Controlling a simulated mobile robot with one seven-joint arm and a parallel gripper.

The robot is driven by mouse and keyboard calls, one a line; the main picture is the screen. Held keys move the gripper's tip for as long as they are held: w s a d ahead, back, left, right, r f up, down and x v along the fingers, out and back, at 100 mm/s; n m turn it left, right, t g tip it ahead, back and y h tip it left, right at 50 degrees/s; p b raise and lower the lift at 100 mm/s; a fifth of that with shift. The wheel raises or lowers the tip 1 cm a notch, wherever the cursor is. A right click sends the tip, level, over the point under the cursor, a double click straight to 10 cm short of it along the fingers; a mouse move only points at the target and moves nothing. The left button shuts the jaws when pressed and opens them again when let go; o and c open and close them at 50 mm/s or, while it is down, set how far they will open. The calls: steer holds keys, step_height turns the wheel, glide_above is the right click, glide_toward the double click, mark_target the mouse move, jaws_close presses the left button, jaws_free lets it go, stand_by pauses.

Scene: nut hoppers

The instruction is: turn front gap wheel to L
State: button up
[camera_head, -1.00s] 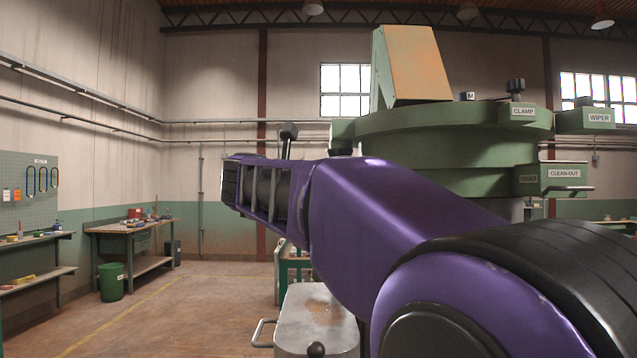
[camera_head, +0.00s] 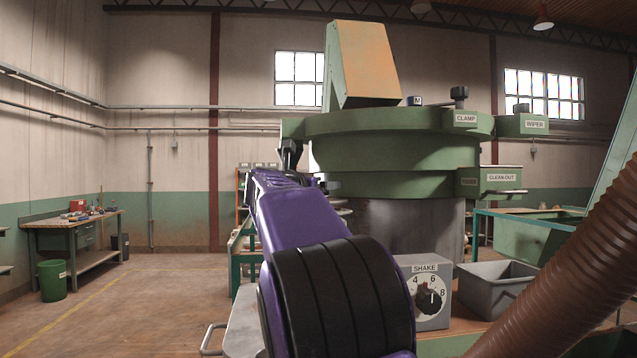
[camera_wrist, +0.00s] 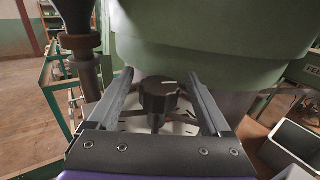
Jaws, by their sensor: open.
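A dark knob-like wheel (camera_wrist: 158,94) with a white pointer line shows in the wrist view, over a pale dial plate (camera_wrist: 180,126) with dark marks. I take it for the front gap wheel; no letter on the dial can be read. The pointer line lies roughly level, towards the right. My gripper (camera_wrist: 159,74) is open, with one finger on each side of the wheel and visible gaps between. I cannot tell how far the fingertips reach past it. In the head view my purple arm extends towards the green machine (camera_head: 390,150), and the wheel is hidden.
A SHAKE dial box (camera_head: 428,290) and a grey bin (camera_head: 496,286) stand right of my arm. A brown ribbed hose (camera_head: 575,265) crosses the lower right. In the wrist view a dark post (camera_wrist: 82,55) stands left of the left finger.

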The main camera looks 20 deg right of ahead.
jaws_close()
steer(key=shift+d+n+t+y+b, duration=0.15)
steer(key=shift+n+t+y+b, duration=0.35)
steer(key=shift+y, duration=0.1)
steer(key=shift+n+t+y, duration=0.3)
steer(key=shift+y, duration=0.1)
jaws_free()
step_height(320, 180, up, 10)
steer(key=shift+p, duration=1)
